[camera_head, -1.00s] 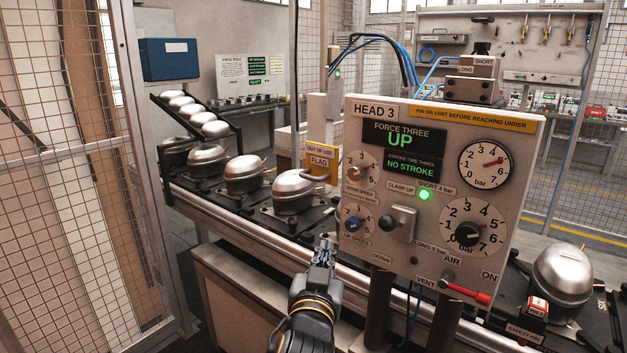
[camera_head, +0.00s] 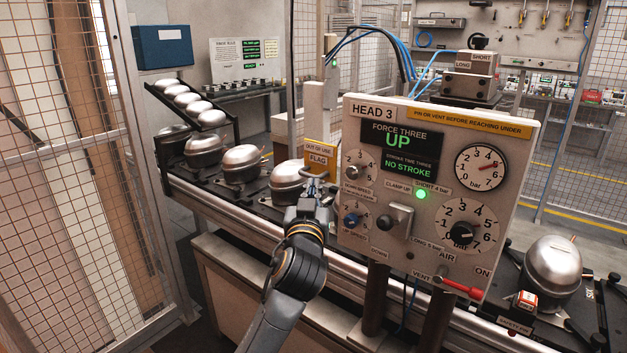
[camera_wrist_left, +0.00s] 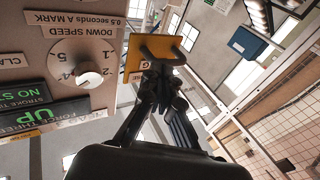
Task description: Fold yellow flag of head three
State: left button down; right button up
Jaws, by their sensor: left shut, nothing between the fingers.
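The yellow flag (camera_head: 321,149), labelled "OUT OF USE" and "FLAG", stands upright at the left edge of the head 3 panel (camera_head: 408,116). It also shows in the left wrist view as a yellow plate (camera_wrist_left: 172,43) with a dark, curved handle (camera_wrist_left: 146,51). My left gripper (camera_head: 312,183) is shut and empty, just below the flag. In the left wrist view its closed fingertips (camera_wrist_left: 163,68) meet the outline of the handle; I cannot tell whether they touch it. My right gripper is not in view.
The panel's knobs and the red-handled vent lever (camera_head: 461,287) lie right of my left arm. Silver compressors (camera_head: 243,165) stand along the conveyor at the left. A mesh fence (camera_head: 75,150) bounds the left.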

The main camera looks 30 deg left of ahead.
pick_arm(q)
jog(key=shift+w+a, duration=0.25)
jog(key=shift+w, duration=0.25)
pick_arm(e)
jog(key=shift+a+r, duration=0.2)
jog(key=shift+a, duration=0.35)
pick_arm(q)
jog(key=shift+r, duration=0.1)
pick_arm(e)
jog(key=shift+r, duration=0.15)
